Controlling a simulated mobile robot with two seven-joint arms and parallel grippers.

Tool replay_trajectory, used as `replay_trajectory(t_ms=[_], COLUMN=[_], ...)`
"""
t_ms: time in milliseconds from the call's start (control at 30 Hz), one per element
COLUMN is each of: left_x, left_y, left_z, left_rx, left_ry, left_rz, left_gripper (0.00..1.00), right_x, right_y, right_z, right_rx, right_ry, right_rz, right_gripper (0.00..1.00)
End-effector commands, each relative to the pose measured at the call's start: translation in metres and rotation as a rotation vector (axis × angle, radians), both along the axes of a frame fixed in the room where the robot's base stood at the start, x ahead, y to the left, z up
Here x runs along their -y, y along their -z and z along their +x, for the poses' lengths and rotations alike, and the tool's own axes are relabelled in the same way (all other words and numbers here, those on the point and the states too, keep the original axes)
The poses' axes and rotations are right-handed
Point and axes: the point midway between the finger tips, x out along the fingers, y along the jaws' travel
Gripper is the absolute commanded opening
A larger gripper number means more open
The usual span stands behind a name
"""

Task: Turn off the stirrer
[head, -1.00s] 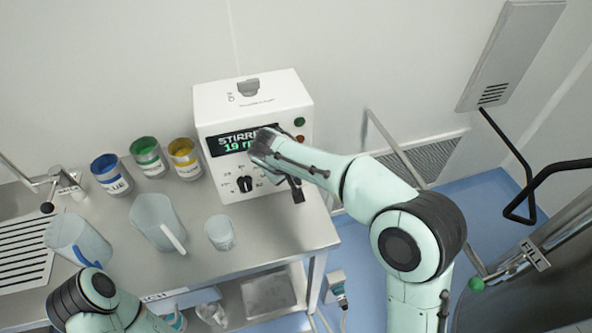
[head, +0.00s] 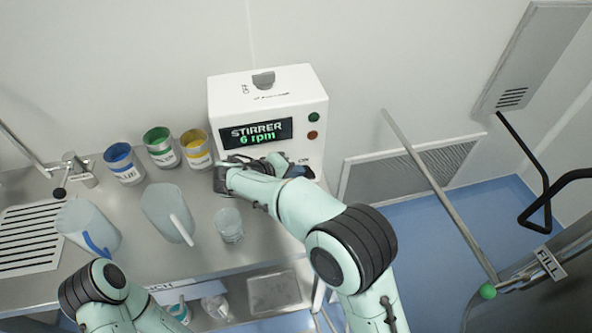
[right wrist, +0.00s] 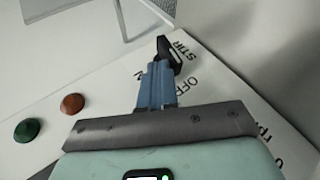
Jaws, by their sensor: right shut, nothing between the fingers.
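The stirrer's white control box (head: 268,92) stands at the back of the steel bench. Its display (head: 256,133) reads "STIRRER 6 rpm". My right gripper (head: 296,170) is at the lower front of the box, and my arm covers much of that panel. In the right wrist view my right gripper's blue-grey fingers (right wrist: 157,82) are shut and empty. Their tips are at a black knob (right wrist: 168,50) beside the lettering "STIR" and "OFF"; I cannot tell if they touch.
Green (head: 314,117) and red (head: 312,135) buttons sit right of the display. Blue (head: 124,168), green (head: 161,150) and yellow (head: 196,150) paint cans, a jug (head: 166,212) and a beaker (head: 229,226) stand left of my right arm. A metal rail (head: 440,195) is at right.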

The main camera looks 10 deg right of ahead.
Motion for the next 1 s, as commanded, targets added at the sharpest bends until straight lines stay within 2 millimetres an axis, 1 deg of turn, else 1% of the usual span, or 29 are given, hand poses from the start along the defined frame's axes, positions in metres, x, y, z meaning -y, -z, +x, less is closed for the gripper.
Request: replay_trajectory(t_ms=[167, 467, 833, 933, 1000], left_x=[0.0, 0.0, 0.0, 0.0, 0.0], left_y=[-0.002, -0.009, -0.01, -0.017, -0.027], left_z=[0.001, 0.006, 0.007, 0.012, 0.019], left_rx=[0.001, 0.007, 0.008, 0.013, 0.021], left_ry=[0.0, 0.0, 0.0, 0.0, 0.0], left_rz=[0.0, 0.0, 0.0, 0.0, 0.0], left_gripper=[0.43, 0.43, 0.43, 0.43, 0.43], right_x=[0.0, 0.0, 0.001, 0.004, 0.007], right_y=[-0.003, -0.016, -0.018, -0.027, -0.04], right_z=[0.0, 0.0, 0.0, 0.004, 0.008], right_rx=[0.0, 0.0, -0.001, 0.001, 0.005], right_ry=[0.0, 0.0, 0.001, 0.001, 0.003], right_rz=[0.001, 0.001, 0.002, 0.002, 0.003], right_gripper=[0.0, 0.0, 0.0, 0.0, 0.0])
